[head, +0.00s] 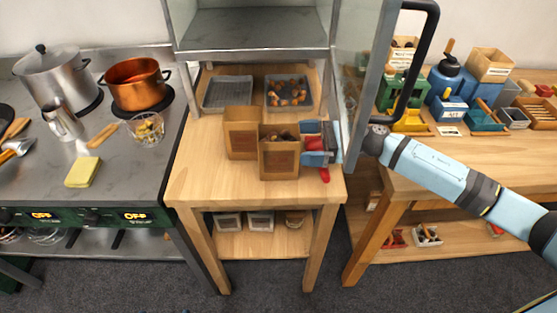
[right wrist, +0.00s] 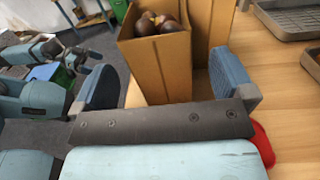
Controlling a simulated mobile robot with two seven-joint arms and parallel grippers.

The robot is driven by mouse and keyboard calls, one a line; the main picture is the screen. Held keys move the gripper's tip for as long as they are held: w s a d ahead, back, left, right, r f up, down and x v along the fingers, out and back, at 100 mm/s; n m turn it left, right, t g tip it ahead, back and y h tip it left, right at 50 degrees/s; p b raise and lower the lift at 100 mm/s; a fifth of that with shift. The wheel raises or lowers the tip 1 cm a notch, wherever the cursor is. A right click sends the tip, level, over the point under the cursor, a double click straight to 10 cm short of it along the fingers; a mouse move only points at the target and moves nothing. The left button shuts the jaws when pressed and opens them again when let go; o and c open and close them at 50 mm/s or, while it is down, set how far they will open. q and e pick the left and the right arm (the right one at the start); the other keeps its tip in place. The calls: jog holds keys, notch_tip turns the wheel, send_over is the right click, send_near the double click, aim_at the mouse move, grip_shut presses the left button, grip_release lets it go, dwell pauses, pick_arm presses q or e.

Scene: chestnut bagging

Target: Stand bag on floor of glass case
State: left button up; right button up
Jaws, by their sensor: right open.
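A brown paper bag (head: 280,160) filled with chestnuts stands upright at the front of the wooden table. In the right wrist view the same bag (right wrist: 158,68) shows its open top and dark chestnuts. My right gripper (head: 318,150) is beside the bag's right side. Its two blue fingers (right wrist: 165,85) are apart, with the bag between or just beyond them; I cannot tell whether they touch it. A second brown bag (head: 241,133) stands close behind and to the left. The glass case (head: 255,32) is above the table's back, its floor bare and grey.
The glass door (head: 357,75) stands open with a black handle, close to my right arm. Two grey trays are behind the bags, the right tray (head: 289,95) holding chestnuts. A red piece (head: 324,175) lies by my gripper. The stove (head: 85,150) carries pots.

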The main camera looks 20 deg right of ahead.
aim_at(286, 143)
jog(key=p+x, duration=0.1)
jog(key=x, duration=0.4)
jog(key=shift+a, duration=0.1)
jog(key=c, duration=1.6)
jog(key=shift+c, duration=0.6)
jog(key=shift+r, duration=0.1)
